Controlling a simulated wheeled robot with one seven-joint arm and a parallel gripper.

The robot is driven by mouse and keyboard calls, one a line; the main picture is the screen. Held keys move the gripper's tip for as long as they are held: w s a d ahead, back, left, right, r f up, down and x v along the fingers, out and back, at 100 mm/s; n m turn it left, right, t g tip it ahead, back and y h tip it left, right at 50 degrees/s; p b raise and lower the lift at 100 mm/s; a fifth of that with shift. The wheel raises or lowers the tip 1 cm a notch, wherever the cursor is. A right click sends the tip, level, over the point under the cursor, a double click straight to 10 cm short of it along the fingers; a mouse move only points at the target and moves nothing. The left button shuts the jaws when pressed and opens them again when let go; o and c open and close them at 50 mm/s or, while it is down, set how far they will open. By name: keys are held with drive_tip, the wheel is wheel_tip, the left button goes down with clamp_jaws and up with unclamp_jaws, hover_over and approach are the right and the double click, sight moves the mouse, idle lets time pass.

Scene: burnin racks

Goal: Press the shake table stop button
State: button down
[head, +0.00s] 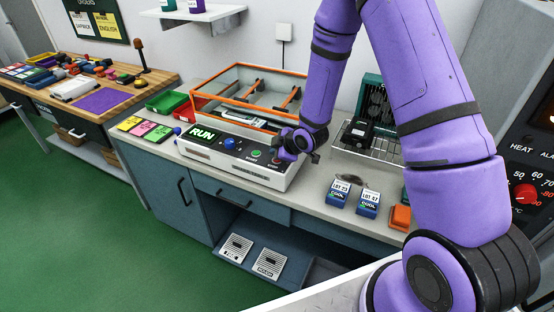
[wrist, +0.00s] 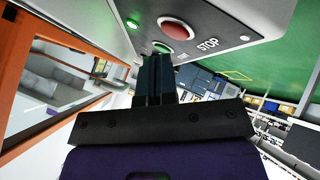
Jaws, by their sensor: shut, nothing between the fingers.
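The shake table (head: 235,165) has a white front panel with a lit RUN display (head: 203,133), a blue knob (head: 229,143) and a green button (head: 257,153). In the wrist view the round red stop button (wrist: 176,30) sits beside the STOP label (wrist: 207,44), with the green button (wrist: 161,47) nearby. My gripper (wrist: 156,58) is shut and empty. Its fingertips point toward the panel close to the two buttons, and partly overlap the green button's edge in the picture. Whether they touch the panel cannot be told. In the head view my gripper (head: 284,153) is at the panel's right end.
An orange frame (head: 245,98) rises behind the panel. Two blue-and-white boxes (head: 339,193) and an orange block (head: 400,217) stand on the bench to the right. A wire rack (head: 366,145) stands behind them. Colored cards (head: 144,130) lie at left.

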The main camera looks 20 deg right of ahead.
drive_tip(key=shift+f, duration=0.1)
drive_tip(key=shift+f, duration=0.35)
drive_tip(key=shift+f, duration=0.4)
idle(0.7)
drive_tip(key=shift+r, duration=0.15)
idle(0.3)
drive_tip(key=shift+r, duration=0.7)
drive_tip(key=shift+r, duration=0.1)
drive_tip(key=shift+r, duration=2.4)
